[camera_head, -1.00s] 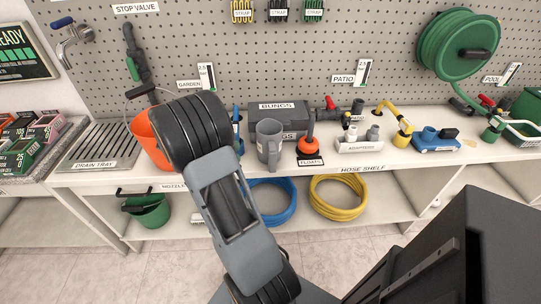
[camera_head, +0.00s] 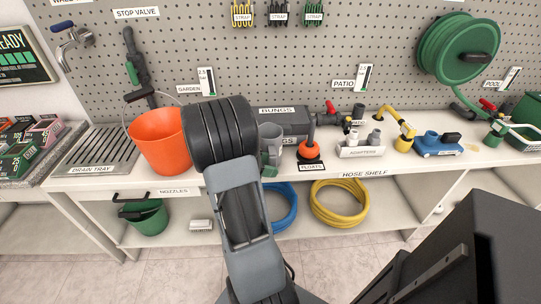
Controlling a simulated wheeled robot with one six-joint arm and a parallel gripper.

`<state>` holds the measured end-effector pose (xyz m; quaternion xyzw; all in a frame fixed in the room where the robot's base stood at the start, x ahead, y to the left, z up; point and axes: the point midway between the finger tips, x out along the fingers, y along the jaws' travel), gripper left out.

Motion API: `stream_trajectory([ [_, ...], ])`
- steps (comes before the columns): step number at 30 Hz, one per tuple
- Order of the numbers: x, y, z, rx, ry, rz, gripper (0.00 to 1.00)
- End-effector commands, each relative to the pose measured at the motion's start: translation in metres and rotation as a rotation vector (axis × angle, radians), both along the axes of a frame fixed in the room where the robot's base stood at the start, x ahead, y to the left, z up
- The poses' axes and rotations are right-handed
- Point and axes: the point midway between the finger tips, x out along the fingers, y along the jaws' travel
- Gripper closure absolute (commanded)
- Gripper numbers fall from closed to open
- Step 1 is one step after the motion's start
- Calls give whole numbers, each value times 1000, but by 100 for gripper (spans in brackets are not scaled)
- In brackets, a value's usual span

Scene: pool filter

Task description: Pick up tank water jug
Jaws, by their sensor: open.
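A grey jug (camera_head: 271,134) stands on the shelf top in front of the dark BUNGS box. It is the only jug I can make out, and no label on it can be read. My arm's dark joint hides its left side.
An orange bucket (camera_head: 159,141) stands left of my arm beside the drain tray (camera_head: 97,153). Right of the jug are an orange float (camera_head: 309,151), an adapters tray (camera_head: 361,151) and a blue fitting (camera_head: 437,146). Blue and yellow hoses (camera_head: 340,219) lie on the lower shelf.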

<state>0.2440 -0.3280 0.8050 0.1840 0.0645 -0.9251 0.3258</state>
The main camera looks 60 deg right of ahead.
Motion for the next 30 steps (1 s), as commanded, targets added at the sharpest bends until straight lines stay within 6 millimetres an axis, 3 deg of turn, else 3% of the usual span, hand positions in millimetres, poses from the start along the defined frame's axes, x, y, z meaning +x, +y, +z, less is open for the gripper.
stream_trajectory([
  [12, -8, -6, -4, 0, -1, 1, 52],
  [27, -8, -6, -4, 0, 0, 1, 100],
  [30, -8, -6, -4, 0, 0, 1, 100],
])
